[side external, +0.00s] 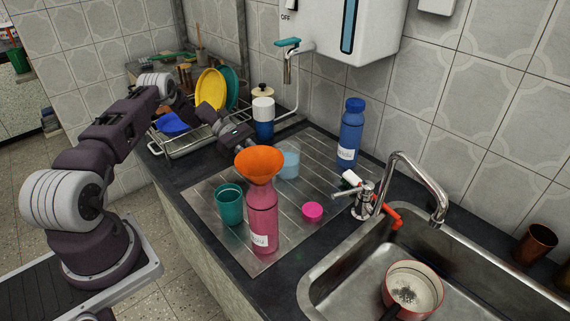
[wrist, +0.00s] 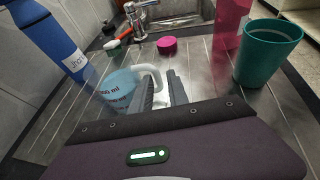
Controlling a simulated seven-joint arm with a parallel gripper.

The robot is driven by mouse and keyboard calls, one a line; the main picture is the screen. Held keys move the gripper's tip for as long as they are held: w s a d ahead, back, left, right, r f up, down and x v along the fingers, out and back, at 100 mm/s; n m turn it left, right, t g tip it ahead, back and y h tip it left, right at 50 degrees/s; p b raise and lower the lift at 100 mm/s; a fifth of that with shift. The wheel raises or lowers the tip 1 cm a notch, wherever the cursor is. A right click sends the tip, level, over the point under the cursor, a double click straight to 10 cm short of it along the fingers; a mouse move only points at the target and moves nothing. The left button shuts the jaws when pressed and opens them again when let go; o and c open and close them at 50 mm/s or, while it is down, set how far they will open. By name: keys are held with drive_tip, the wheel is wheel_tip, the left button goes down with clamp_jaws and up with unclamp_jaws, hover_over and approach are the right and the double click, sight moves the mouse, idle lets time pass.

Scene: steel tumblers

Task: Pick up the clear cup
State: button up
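The clear cup (side external: 288,165) is a pale blue, see-through measuring cup standing upright on the ribbed steel drainboard. In the wrist view the cup (wrist: 119,90) is left of centre, with dark "ml" marks and a whitish handle (wrist: 152,74) pointing right. My gripper (wrist: 162,82) is open, with a gap between its two fingers. The left finger overlaps the lower part of the handle; I cannot tell whether they touch. In the side view my gripper (side external: 250,145) is left of the cup, its fingertips hidden behind the orange funnel.
A pink bottle (side external: 262,218) with an orange funnel (side external: 259,165) and a teal cup (side external: 230,205) stand in front. A pink lid (side external: 312,211) lies to the right. A blue bottle (side external: 350,135) stands behind. The faucet (side external: 365,195) and sink are right; a dish rack (side external: 185,145) is left.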

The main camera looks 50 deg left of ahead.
drive_tip(key=x, duration=0.6)
drive_tip(key=shift+w, duration=0.2)
clamp_jaws()
drive_tip(key=shift+r, duration=0.1)
idle(0.9)
